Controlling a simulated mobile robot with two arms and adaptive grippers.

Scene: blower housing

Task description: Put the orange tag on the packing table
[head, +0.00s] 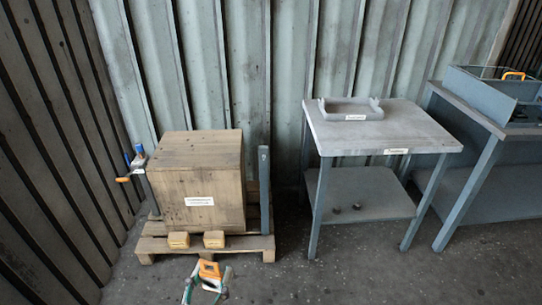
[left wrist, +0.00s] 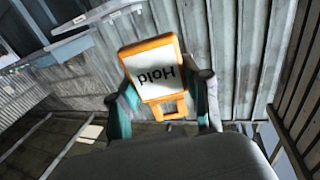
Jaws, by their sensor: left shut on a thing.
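The orange tag (head: 209,269) is in my left gripper (head: 208,279), low in the head view, in front of the pallet. In the left wrist view the tag (left wrist: 155,72) has an orange frame and a white face reading "Hold", upside down. The gripper's two fingers (left wrist: 167,102) are shut on its narrower looped end. A grey table (head: 420,138) stands right of centre with a small front label, too small to read surely; it appears to be the packing table. The tag is well apart from it. My right gripper is not in view.
A grey tray (head: 350,116) sits at the table's back left; the rest of its top is clear. Small dark parts lie on its lower shelf (head: 370,190). A wooden crate (head: 200,180) stands on a pallet (head: 205,247). A grey bench (head: 465,110) holds a bin at right.

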